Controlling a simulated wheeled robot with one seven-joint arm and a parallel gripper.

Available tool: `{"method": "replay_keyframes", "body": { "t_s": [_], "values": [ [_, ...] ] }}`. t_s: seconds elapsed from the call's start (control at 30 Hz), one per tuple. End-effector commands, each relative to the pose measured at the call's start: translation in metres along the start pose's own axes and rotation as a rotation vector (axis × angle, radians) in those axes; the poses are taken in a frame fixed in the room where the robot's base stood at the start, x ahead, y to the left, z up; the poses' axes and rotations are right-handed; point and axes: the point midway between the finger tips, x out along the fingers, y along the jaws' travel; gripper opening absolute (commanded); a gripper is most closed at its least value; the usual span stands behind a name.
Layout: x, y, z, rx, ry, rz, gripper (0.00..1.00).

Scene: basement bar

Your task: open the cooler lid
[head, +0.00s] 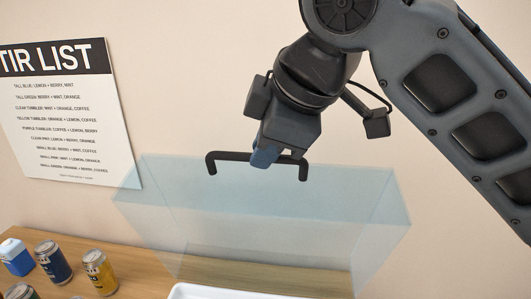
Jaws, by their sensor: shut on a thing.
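The cooler lid (330,225) is a clear, pale blue box-like cover in the middle of the head view. It appears tilted up, behind a white rim (220,291) at the bottom edge that seems to belong to the cooler body. A black bar handle (225,156) stands at the lid's upper edge. My gripper (265,157) comes down from above and is shut on the handle near its middle. The blue fingertip covers part of the bar. The lid's hinge and most of the cooler body are out of sight.
A blue and white carton (15,258), a dark blue can (53,262), a yellow can (100,272) and another can (21,292) stand at lower left on the wooden counter (140,262). A printed list (65,120) hangs on the wall behind.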

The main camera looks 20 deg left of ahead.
Motion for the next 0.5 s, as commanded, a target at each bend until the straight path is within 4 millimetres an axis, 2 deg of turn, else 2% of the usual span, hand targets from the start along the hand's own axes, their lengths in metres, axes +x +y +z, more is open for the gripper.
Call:
{"method": "replay_keyframes", "body": {
  "t_s": [0.3,0.33,0.5],
  "values": [
    [0.0000,0.0001,0.0000,-0.003,-0.001,0.006,0.00],
    [0.0000,0.0001,0.0000,-0.003,0.000,0.006,0.15],
    [-0.0002,0.0002,0.0000,-0.002,0.000,0.006,0.32]
  ]
}}
